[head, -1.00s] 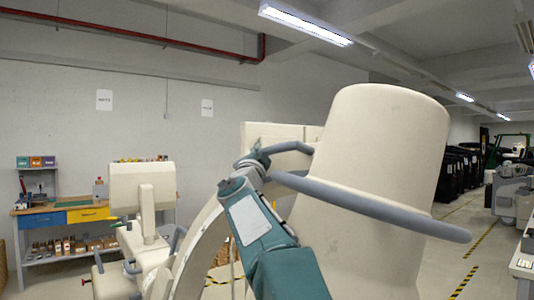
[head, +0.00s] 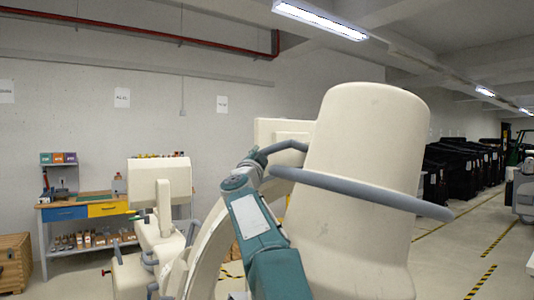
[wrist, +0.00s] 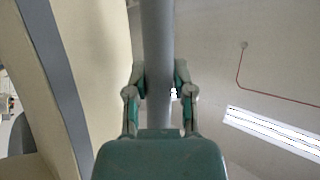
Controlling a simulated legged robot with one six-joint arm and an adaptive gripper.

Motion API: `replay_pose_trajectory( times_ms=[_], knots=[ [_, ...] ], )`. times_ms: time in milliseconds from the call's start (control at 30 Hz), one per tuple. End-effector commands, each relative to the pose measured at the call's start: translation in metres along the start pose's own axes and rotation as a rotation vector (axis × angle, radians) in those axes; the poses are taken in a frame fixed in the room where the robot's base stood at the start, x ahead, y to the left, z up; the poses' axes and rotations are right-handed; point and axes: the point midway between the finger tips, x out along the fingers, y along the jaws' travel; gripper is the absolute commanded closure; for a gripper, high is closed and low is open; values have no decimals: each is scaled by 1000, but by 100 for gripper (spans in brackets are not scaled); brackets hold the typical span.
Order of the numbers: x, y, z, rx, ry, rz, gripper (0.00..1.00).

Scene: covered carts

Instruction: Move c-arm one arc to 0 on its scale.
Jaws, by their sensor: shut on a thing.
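The c-arm is a large cream machine with a curved arc (head: 208,254). A wide cream drum-shaped housing (head: 362,135) tops it, leaning slightly, with a grey ring bumper (head: 360,193) around it. A grey bar handle (head: 287,146) sticks out at the housing's left. My gripper (head: 257,158), at the end of my teal arm, is shut on this handle. In the wrist view my gripper's two fingers (wrist: 158,88) lie on both sides of the grey handle (wrist: 157,40). My arm hides part of the arc. No scale marks are readable.
A cream boxy unit (head: 160,183) stands left of the arc. A workbench (head: 85,212) with drawers is by the back wall, and a wooden crate (head: 14,262) is at far left. Dark covered carts (head: 455,168) stand at the far right. Floor with yellow-black stripes (head: 490,240) is open at right.

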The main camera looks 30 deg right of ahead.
Motion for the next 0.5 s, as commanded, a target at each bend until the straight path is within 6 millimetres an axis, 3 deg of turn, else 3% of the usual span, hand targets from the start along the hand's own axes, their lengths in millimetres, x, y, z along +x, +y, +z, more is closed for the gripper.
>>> replay_pose_trajectory(
  times_ms=[33, 500],
  knots=[
    [0, 3, 18, -6, -28, 3, 100],
    [4, 4, 23, -14, -36, 6, 100]
  ],
)
